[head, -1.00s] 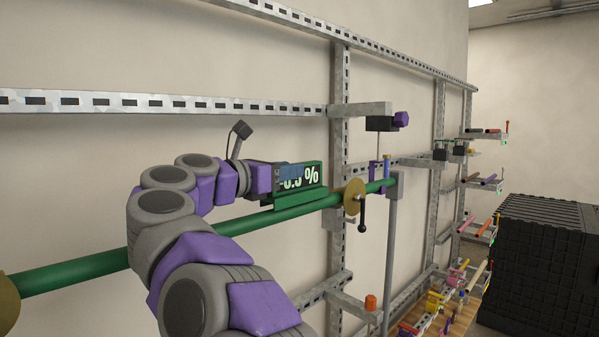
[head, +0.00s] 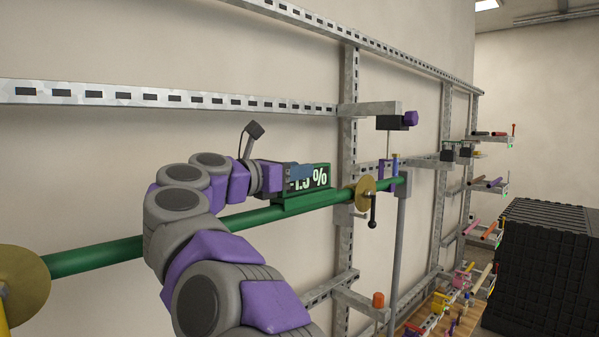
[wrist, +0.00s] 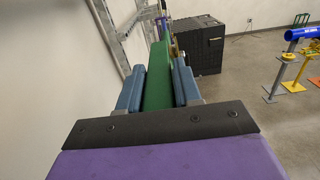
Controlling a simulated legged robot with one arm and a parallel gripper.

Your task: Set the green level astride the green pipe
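The green level (head: 322,178) has a digital readout, partly hidden by a finger, that seems to show -1.5 %. Its flared base is on top of the green pipe (head: 250,218) in the head view, lined up along it; I see no clear gap between them. My gripper (head: 302,171) comes from the left, and its blue fingers are on either side of the level. In the wrist view the level (wrist: 158,82) fills the space between the two fingers (wrist: 160,88), with both against its sides. The underside of the level is hidden.
The pipe slopes up to the right, through a brass-coloured disc (head: 365,194) with a dark handle, to a purple-topped grey stand (head: 402,215). Another disc (head: 22,286) is at its left end. Slotted rails (head: 150,97) line the wall behind. A black crate (head: 545,265) stands right.

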